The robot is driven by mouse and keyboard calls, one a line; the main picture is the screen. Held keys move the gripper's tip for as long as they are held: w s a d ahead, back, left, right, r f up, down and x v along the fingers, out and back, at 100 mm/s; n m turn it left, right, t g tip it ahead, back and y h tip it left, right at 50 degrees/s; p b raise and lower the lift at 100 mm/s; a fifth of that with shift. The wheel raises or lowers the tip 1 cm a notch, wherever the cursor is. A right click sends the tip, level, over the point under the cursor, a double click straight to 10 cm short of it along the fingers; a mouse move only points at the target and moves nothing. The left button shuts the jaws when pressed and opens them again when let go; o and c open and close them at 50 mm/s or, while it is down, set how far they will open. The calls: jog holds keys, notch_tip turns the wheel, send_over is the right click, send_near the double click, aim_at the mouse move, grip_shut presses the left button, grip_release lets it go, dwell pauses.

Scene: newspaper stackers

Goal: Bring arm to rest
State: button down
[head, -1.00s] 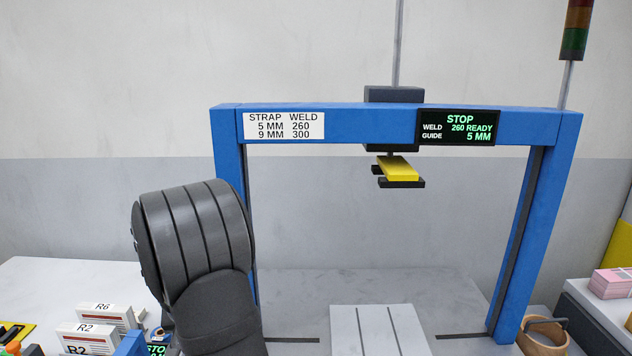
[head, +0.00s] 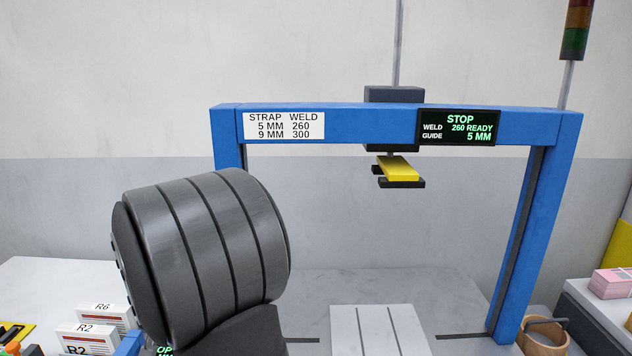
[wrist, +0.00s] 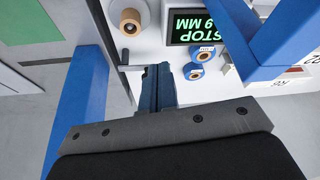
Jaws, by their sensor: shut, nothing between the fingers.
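My arm rises at the lower left of the head view as a dark grey ribbed joint (head: 205,250). It stands in front of the left post of the blue strapping frame (head: 360,124). My gripper is outside the head view. In the wrist view my gripper (wrist: 156,72) has its two dark fingers together, with nothing seen between them.
A display reading STOP and 9 MM (wrist: 207,20) and blue rolls (wrist: 197,54) are close to my gripper. Bundles labelled R6 (head: 104,314) and R2 (head: 85,336) stand left of my arm. A yellow block (head: 398,168) is under the frame's beam. Pink bundles (head: 612,283) lie far right.

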jog(key=x, duration=0.7)
jog(key=shift+w+d+f, duration=0.1)
jog(key=shift+d+f, duration=0.15)
jog(key=shift+d, duration=0.15)
jog(key=w, duration=0.4)
jog(key=shift+w+f, duration=0.1)
jog(key=shift+f, duration=0.15)
jog(key=s, duration=0.1)
jog(key=s+d, duration=0.1)
jog(key=s, duration=0.1)
jog(key=s+d, duration=0.1)
jog(key=s, duration=0.1)
jog(key=shift+s+d, duration=0.1)
jog(key=v, duration=1)
jog(key=s+f+m+g, duration=0.1)
jog(key=f+m, duration=0.1)
jog(key=s+d+f+m+g+y, duration=0.1)
jog(key=s+f+m+g, duration=0.1)
jog(key=f, duration=0.1)
jog(key=s+d+f+m+g+y, duration=0.1)
jog(key=f+m+g, duration=0.1)
jog(key=f, duration=0.1)
jog(key=shift+s+f, duration=0.15)
jog(key=shift+s, duration=0.15)
jog(key=shift+s+a+f+m+g+y, duration=0.1)
jog(key=shift+s+f+m+g+y, duration=0.25)
jog(key=shift+m, duration=0.3)
jog(key=shift+f+m+g+y, duration=0.15)
jog(key=shift+m+g+y, duration=0.25)
jog(key=shift+m, duration=0.25)
